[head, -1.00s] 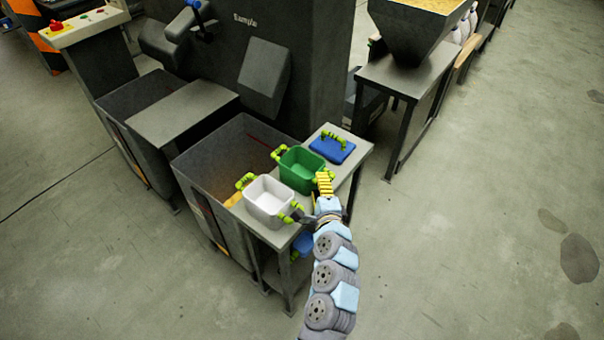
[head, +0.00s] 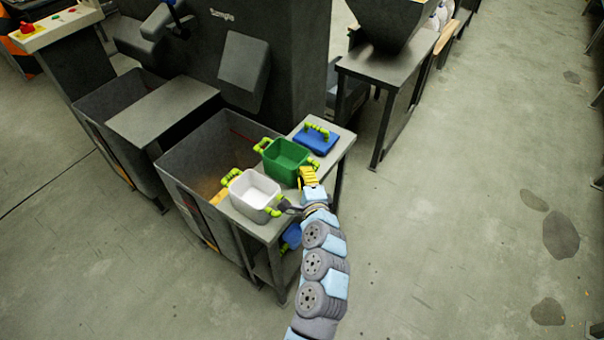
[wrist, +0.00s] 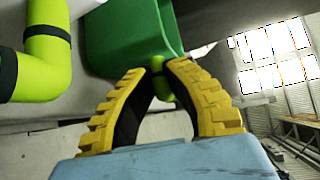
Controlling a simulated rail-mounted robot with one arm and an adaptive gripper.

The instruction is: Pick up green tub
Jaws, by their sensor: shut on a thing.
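The green tub (head: 284,160) is at the small metal table, between the white tub and the blue lid. It has lime-green handles on two sides. My gripper (head: 308,170), with yellow fingers, is at the tub's near right side. In the wrist view my gripper (wrist: 158,75) is shut on the tub's lime handle (wrist: 162,88), its fingertips meeting just below the green wall (wrist: 120,38). I cannot tell whether the tub's base touches the table.
The white tub (head: 254,190) stands close on the left, with lime handles. A large dark bin (head: 175,170) borders the table (head: 335,146). Open floor (head: 440,240) lies to the right.

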